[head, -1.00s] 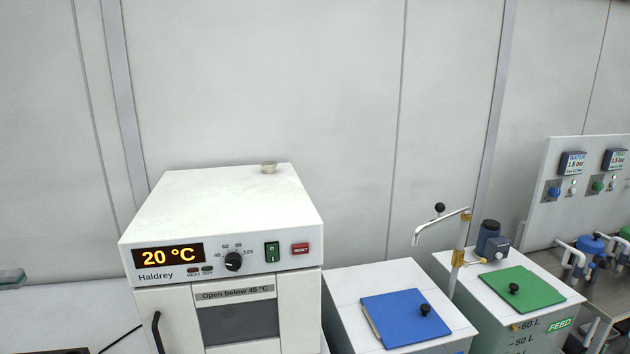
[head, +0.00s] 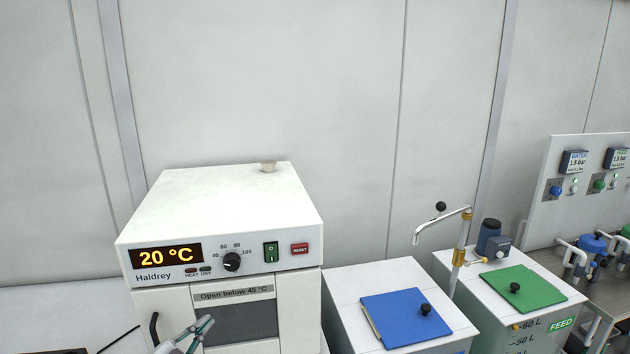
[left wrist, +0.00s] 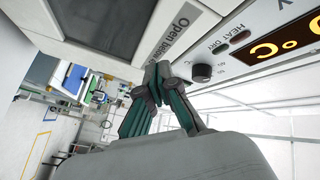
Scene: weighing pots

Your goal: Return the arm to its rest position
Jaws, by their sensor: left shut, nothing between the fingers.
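My left gripper (head: 207,322) shows at the bottom of the head view, in front of the oven door, below the "Open below 45 °C" strip. In the left wrist view its fingers (left wrist: 155,80) are together and empty, with the oven front close beyond them. I cannot tell whether they touch it. The white Haldrey oven (head: 222,215) stands with its door shut, and its display (head: 166,256) reads 20 °C. My right gripper is not in view.
To the right of the oven stand a white tank with a blue lid (head: 405,317) and a tank with a green lid (head: 522,288). A bent metal tap (head: 458,240) rises between them. A dark door handle (head: 154,328) sticks out at the oven's left.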

